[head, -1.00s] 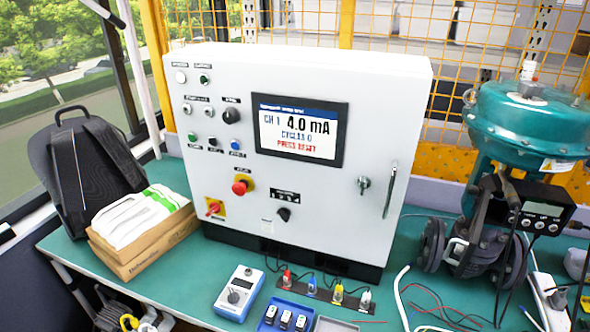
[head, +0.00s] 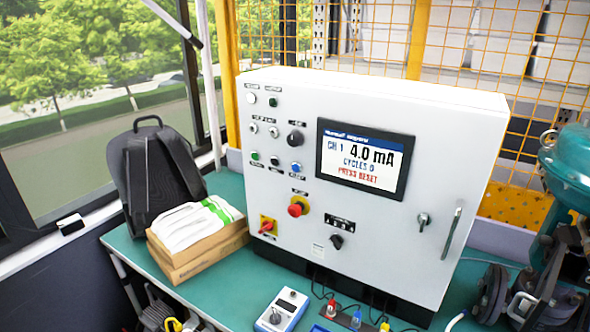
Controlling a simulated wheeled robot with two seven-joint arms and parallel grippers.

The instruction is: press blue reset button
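The blue reset button (head: 295,167) is a small round button on the front of the white control cabinet (head: 395,245). It sits at the right end of a row with a green button (head: 255,156) and a black button (head: 275,161). The cabinet's screen (head: 361,160) reads "CH 1 4.0 mA", "CYCLES 0" and "PRESS RESET". Neither of my grippers shows in the head view.
A red emergency-stop knob (head: 296,208) and a red-yellow rotary switch (head: 267,226) are below the buttons. A black backpack (head: 150,180) and cardboard boxes (head: 200,252) stand left. A handheld meter (head: 282,310) lies in front. A teal valve actuator (head: 572,165) stands right.

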